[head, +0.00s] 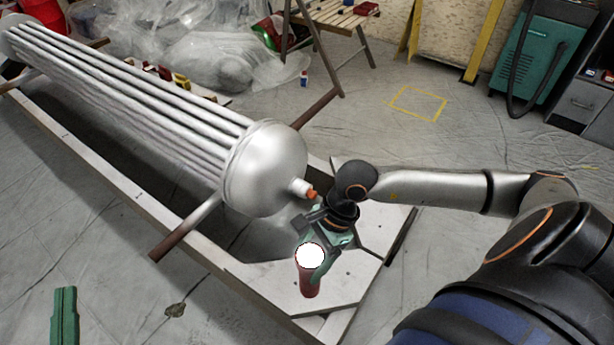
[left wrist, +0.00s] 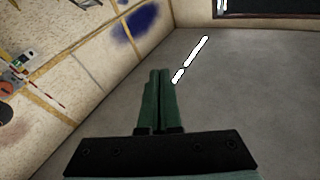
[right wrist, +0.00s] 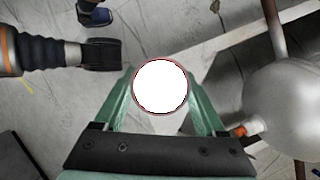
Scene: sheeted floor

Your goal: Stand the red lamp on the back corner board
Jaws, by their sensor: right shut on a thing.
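The red lamp (head: 309,286) has a red body and a glowing white top. It is upright over the nearer pale corner board (head: 264,275) at the frame's end. I cannot tell whether its base touches the board. My right gripper (head: 318,258) is shut on the lamp, with a finger on each side. In the right wrist view the round white top (right wrist: 160,87) hides what lies below. A second pale corner board (head: 385,222) lies farther right, partly behind my right arm. My left gripper (head: 64,315) is shut and empty at lower left; its fingers (left wrist: 158,100) meet.
A large metal tube bundle with a domed end (head: 268,168) lies over the frame, close beside my right gripper. An orange-tipped nozzle (head: 304,189) sticks out from the dome. A wooden bench (head: 335,18) and a green machine (head: 540,55) stand behind. Open floor lies right of the frame.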

